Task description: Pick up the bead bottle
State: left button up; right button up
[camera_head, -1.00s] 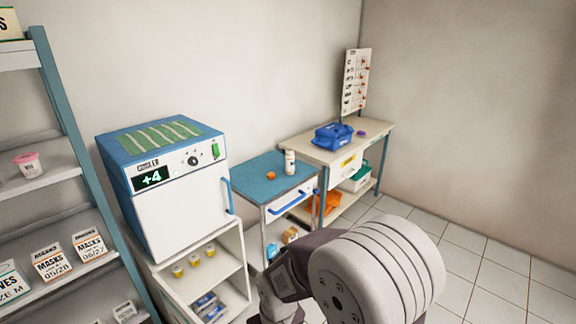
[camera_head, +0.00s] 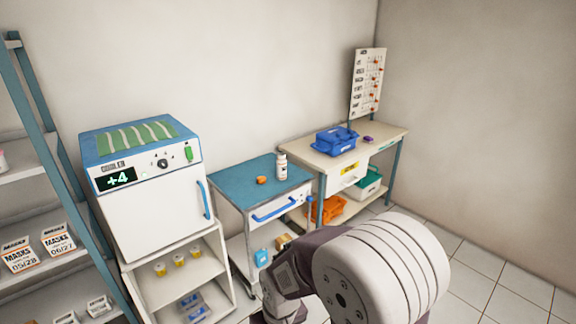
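A small white bottle (camera_head: 282,166) stands upright on the blue-topped cart (camera_head: 235,186), near its back right corner; it looks like the bead bottle, but its label is too small to read. A small orange item (camera_head: 262,180), perhaps a cap, lies on the cart top to its left. One of my arms fills the lower middle of the view, in front of the cart. Neither gripper shows in the picture, and nothing touches the bottle.
A cooler (camera_head: 150,205) stands left of the cart on a white shelf unit. A beige table (camera_head: 378,140) with a blue case (camera_head: 336,140) stands to the right. Shelves (camera_head: 40,185) with mask boxes are at far left. Tiled floor (camera_head: 485,270) is clear at right.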

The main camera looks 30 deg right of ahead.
aim_at(282, 161)
jog(key=i+l+u, duration=0.1)
jog(key=l, duration=0.35)
jog(key=i+l+u, duration=0.1)
jog(key=i+l, duration=0.15)
jog(key=l, duration=0.2)
jog(key=i+l+u, duration=0.1)
jog(key=l, duration=0.35)
jog(key=i+l+u, duration=0.1)
jog(key=l, duration=0.4)
jog(key=i+l+u, duration=0.1)
jog(key=l, duration=0.4)
jog(key=i+l+u, duration=0.25)
jog(key=i+l, duration=0.7)
jog(key=l, duration=0.25)
jog(key=i+l, duration=0.15)
jog(key=l, duration=0.15)
